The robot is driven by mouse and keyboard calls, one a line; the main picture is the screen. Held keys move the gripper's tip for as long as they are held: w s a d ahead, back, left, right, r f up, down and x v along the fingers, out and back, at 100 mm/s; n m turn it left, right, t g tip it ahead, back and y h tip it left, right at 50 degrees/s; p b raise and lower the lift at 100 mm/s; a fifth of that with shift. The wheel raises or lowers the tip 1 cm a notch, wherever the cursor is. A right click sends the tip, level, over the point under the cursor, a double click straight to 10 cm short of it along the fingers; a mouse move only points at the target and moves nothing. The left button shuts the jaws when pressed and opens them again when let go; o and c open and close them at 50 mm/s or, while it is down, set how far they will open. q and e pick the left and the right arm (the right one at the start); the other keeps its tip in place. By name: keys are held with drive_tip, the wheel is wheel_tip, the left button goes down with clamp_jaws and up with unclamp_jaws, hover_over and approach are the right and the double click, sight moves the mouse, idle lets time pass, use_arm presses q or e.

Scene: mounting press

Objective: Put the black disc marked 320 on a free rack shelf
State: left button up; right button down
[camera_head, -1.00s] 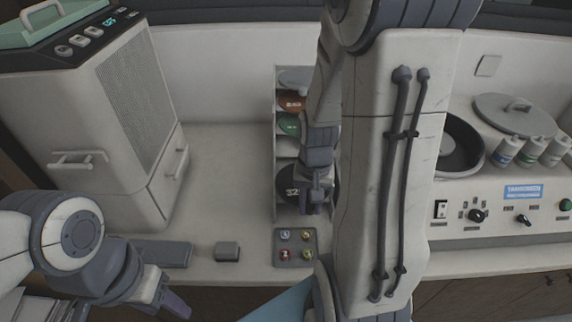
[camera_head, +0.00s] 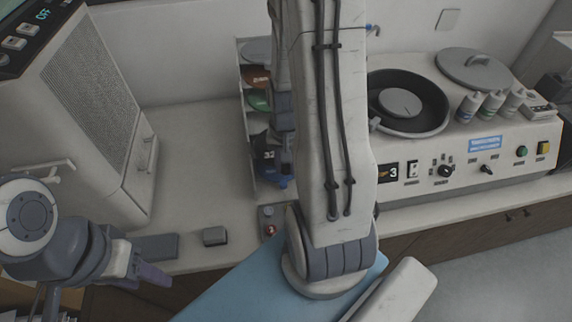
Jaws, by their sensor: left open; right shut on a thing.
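The black disc (camera_head: 265,156), with a partly covered white "32" marking, is at the front of the rack's lower part. My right gripper (camera_head: 277,181) is shut on it; my arm hides much of the disc and the jaws. I cannot tell whether the disc touches a shelf. The rack (camera_head: 246,130) stands against the back wall. Its upper shelves hold a grey disc (camera_head: 256,50), a brown disc (camera_head: 257,78) and a green disc (camera_head: 258,101). A shelf below the green disc looks empty, though partly hidden. My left gripper (camera_head: 156,278) is open and empty at the lower left.
A large vented machine (camera_head: 85,110) stands left of the rack, with clear counter between. A control-panel unit (camera_head: 465,155) with a round black well (camera_head: 435,105), a lid (camera_head: 477,69) and bottles (camera_head: 490,105) is at right. A small grey block (camera_head: 215,236) lies near the counter edge.

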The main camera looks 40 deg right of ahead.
drive_tip(key=w+d, duration=0.2)
drive_tip(key=w, duration=0.1)
drive_tip(key=w+d, duration=0.2)
drive_tip(key=w, duration=0.2)
drive_tip(key=w+d, duration=0.3)
drive_tip(key=w, duration=0.1)
drive_tip(key=shift+w+f+p, duration=0.2)
drive_tip(key=shift+f+p, duration=0.05)
drive_tip(key=shift+p, duration=0.05)
drive_tip(key=shift+w+f+b, duration=0.15)
drive_tip(key=shift+f+b, duration=0.35)
drive_tip(key=shift+f, duration=0.3)
idle(0.5)
drive_tip(key=c, duration=0.6)
unclamp_jaws()
drive_tip(key=shift+o, duration=0.2)
